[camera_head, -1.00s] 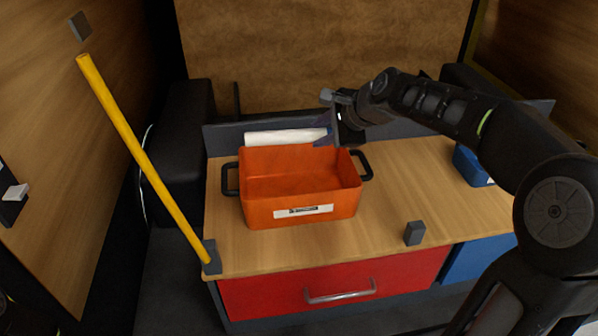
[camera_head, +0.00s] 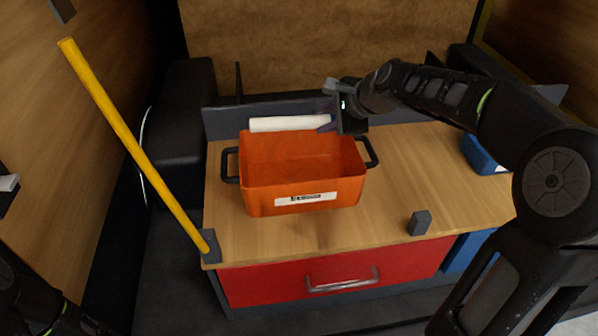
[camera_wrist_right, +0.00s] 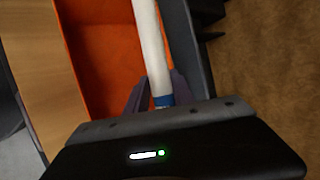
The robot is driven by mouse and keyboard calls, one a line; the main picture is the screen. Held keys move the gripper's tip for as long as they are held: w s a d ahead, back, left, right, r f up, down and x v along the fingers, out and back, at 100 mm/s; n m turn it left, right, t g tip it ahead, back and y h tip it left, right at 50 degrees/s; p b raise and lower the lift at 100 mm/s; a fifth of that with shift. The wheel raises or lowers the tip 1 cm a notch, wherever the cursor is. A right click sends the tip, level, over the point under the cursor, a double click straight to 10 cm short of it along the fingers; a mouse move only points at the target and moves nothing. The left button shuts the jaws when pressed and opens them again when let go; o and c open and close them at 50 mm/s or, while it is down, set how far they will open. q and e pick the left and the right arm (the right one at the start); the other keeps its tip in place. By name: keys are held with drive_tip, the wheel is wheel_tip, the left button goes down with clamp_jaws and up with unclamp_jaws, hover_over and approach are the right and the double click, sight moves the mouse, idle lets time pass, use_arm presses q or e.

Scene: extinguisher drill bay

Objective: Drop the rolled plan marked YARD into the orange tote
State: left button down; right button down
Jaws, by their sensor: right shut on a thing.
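The rolled plan is a white tube (camera_head: 285,124) with a blue band at its right end, held roughly level. No YARD mark is readable on it. My right gripper (camera_head: 329,121) is shut on the banded end. In the right wrist view the white tube (camera_wrist_right: 150,45) runs away from the fingers (camera_wrist_right: 159,95). The orange tote (camera_head: 305,180) stands open on the wooden bench top, with a white label in front. In the head view the tube appears just beyond its far rim; its height above the bench is unclear. My left gripper is not in view.
Black handles stick out at both sides of the tote. A blue bin (camera_head: 481,155) stands at the right, partly behind my arm. A small grey block (camera_head: 419,223) sits near the front edge. A yellow pole (camera_head: 130,140) slants at the left. A dark ledge (camera_head: 225,122) runs behind the bench.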

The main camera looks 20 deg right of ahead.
drive_tip(key=shift+f, duration=1.55)
drive_tip(key=c, duration=1)
unclamp_jaws()
drive_tip(key=shift+r, duration=0.1)
drive_tip(key=v, duration=0.7)
drive_tip(key=shift+s+d+r+b, duration=0.1)
drive_tip(key=shift+s+r+b, duration=0.1)
drive_tip(key=shift+s+b, duration=0.1)
